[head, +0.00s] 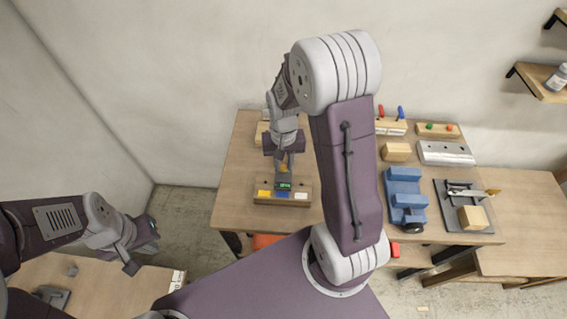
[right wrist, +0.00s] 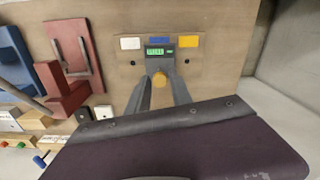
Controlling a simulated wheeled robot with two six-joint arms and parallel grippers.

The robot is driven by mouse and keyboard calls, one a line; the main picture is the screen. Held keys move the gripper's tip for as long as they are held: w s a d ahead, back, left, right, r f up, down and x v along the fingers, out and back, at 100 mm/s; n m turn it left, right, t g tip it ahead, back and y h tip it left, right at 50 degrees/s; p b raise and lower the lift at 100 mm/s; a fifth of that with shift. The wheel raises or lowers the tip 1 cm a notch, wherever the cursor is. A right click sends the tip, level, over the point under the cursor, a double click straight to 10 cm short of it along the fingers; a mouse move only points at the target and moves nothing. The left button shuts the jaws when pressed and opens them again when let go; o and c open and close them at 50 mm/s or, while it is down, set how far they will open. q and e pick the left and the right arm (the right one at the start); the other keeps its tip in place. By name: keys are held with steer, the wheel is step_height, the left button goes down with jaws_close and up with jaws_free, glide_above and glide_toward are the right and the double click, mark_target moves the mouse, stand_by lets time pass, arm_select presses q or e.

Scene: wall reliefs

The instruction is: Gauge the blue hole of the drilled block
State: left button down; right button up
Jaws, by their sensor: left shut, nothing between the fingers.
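The wooden drilled block (head: 303,185) lies near the table's front edge, with yellow, blue (head: 283,195) and white labels along its front. In the right wrist view, dark holes show by the white (right wrist: 131,43) and yellow (right wrist: 188,41) labels. A dark gauge with a green display (right wrist: 159,51) and an orange knob (right wrist: 160,78) stands in line with the blue label (right wrist: 159,40). It hides the blue hole; its depth there cannot be told. My right gripper (right wrist: 160,70) is shut on the gauge. My left gripper (head: 143,255) is shut and empty, away at the left.
A blue vise-like fixture (head: 404,190) and a dark plate (head: 473,228) with a wooden block stand to the right. Coloured-handled tools, a wooden block (head: 396,152) and a grey holed bar (head: 446,153) stand behind. My right arm hides part of the table.

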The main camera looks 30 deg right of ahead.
steer(key=shift+o, duration=0.7)
step_height(320, 180, up, 9)
